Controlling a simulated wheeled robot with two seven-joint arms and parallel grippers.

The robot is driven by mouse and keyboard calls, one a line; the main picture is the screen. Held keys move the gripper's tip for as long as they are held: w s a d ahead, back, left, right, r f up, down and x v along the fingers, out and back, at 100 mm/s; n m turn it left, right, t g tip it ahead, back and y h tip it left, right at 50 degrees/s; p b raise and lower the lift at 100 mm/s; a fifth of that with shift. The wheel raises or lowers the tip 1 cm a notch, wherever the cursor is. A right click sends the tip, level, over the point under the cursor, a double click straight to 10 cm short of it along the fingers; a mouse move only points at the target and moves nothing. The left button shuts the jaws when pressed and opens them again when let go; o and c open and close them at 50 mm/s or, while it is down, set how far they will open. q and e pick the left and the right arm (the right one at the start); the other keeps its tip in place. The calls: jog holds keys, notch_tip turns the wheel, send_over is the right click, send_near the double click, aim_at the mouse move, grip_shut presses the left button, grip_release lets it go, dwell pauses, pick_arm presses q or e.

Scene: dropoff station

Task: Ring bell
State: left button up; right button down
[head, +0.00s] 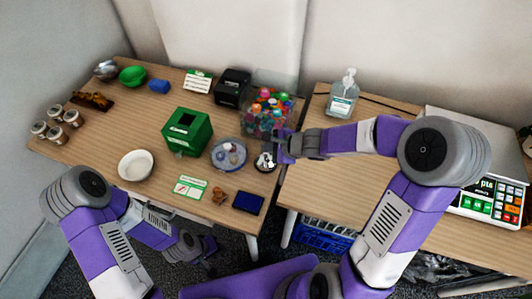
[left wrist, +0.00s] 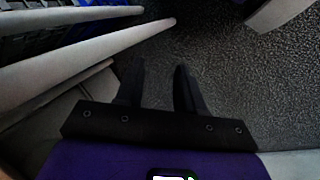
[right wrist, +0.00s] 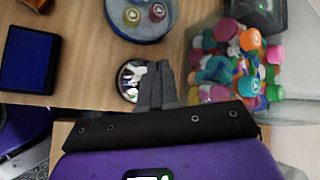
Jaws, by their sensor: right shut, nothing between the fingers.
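The bell (head: 265,162) is a small shiny silver dome on a dark base, at the right edge of the left table. It also shows in the right wrist view (right wrist: 129,80), partly hidden by my fingers. My right gripper (head: 277,150) is shut and empty, with its fingertips right at the bell in the head view. In the right wrist view the closed fingers (right wrist: 150,68) overlap the bell's right side; I cannot tell whether they touch it. My left gripper (head: 208,257) hangs low in front of the table. In the left wrist view its fingers (left wrist: 160,82) are apart and empty above the dark floor.
A clear bin of colourful bottles (head: 266,108) stands behind the bell. A round tray (head: 229,154) lies just left of it, and a blue pad (head: 248,203) lies in front. A green box (head: 187,131) and white bowl (head: 136,165) stand further left. A gap separates the two tables.

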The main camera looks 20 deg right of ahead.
dwell(0.8)
jog(key=shift+f+b, duration=0.45)
jog(key=shift+b, duration=0.05)
jog(key=shift+f+b, duration=0.5)
jog(key=shift+b, duration=0.05)
dwell(0.6)
jog(key=shift+r+p, duration=0.85)
jog(key=shift+r, duration=0.1)
notch_tip(320, 180, up, 5)
jog(key=p, duration=0.4)
jog(key=shift+p, duration=0.3)
